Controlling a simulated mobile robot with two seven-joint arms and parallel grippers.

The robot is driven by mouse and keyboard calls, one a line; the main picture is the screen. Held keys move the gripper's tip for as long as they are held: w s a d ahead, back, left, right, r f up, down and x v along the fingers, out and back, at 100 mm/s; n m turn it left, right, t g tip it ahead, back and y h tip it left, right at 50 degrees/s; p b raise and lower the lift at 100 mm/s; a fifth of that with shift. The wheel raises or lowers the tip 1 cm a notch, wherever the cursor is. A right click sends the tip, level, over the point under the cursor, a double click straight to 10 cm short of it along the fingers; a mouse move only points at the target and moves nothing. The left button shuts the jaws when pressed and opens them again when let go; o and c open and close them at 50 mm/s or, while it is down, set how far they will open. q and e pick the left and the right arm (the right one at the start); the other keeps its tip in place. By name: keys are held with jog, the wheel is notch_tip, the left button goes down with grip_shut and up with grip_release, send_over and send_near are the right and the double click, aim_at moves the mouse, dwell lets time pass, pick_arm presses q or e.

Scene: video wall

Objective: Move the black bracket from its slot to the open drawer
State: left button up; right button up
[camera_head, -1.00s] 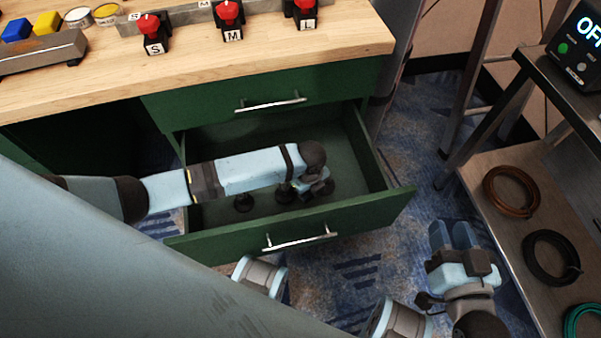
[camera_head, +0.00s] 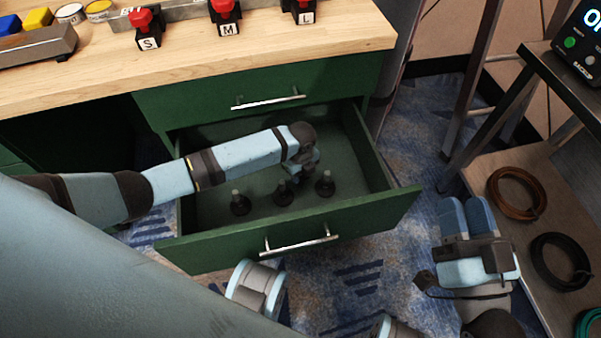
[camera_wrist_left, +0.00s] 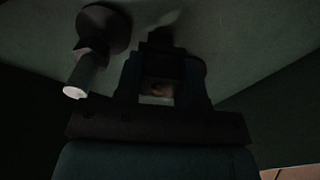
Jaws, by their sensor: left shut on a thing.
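The open green drawer (camera_head: 370,219) is pulled out under the workbench. My left gripper (camera_head: 312,172) is down inside it, near its right-hand part. In the left wrist view this gripper (camera_wrist_left: 160,88) is shut on a small dark thing, the black bracket (camera_wrist_left: 160,66), which shows only as a dark shape between the fingers.
The left wrist view shows one peg (camera_wrist_left: 102,28) close beside my fingers. Red-knobbed S, M and L blocks stand on the bench (camera_head: 330,48). A shelf (camera_head: 505,235) with coiled cables is at right.

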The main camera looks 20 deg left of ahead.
pick_arm(q)
jog(key=o, duration=1)
jog(key=shift+f, duration=0.15)
notch_tip(320, 180, up, 4)
jog(key=shift+f+p, duration=0.2)
jog(key=shift+p, duration=0.6)
jog(key=shift+r+p, duration=0.75)
jog(key=shift+r, duration=1.4)
pick_arm(e)
jog(key=shift+w+d+f+g+h, duration=0.1)
jog(key=shift+d+f+g+h, duration=0.25)
jog(key=shift+f, duration=0.35)
jog(key=shift+w+d+f+g+h, duration=0.1)
jog(key=shift+d+f+g+h, duration=0.15)
jog(key=shift+f+h, duration=0.35)
jog(key=shift+d+f+g+h, duration=0.25)
jog(key=shift+f+g, duration=0.15)
jog(key=shift+f, duration=0.4)
